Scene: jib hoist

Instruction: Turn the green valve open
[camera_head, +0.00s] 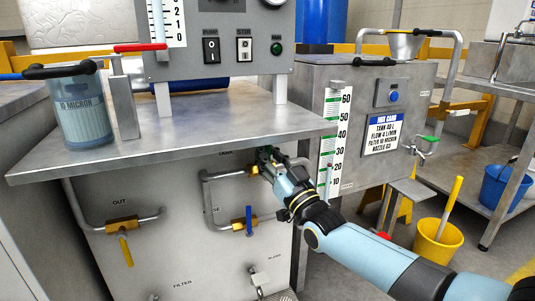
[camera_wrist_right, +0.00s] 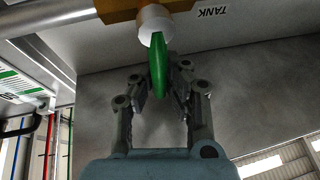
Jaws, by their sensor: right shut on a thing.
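The green valve handle (camera_wrist_right: 158,68) hangs from a white hub under a brass body (camera_wrist_right: 160,8), beside the TANK label (camera_wrist_right: 212,13) in the right wrist view. My right gripper (camera_wrist_right: 162,85) is shut on this handle, with one finger on each side of it. In the head view my right gripper (camera_head: 268,155) reaches up to the panel just under the steel worktop edge and hides the green handle. The handle's exact angle to the pipe is hard to tell. My left gripper is not in view.
The worktop (camera_head: 190,132) overhangs close above my right gripper. Blue (camera_head: 249,220) and yellow (camera_head: 126,248) valve handles hang lower on the panel. The mixing tank with its scale (camera_head: 334,140) stands close at right. A yellow bucket (camera_head: 436,245) is on the floor.

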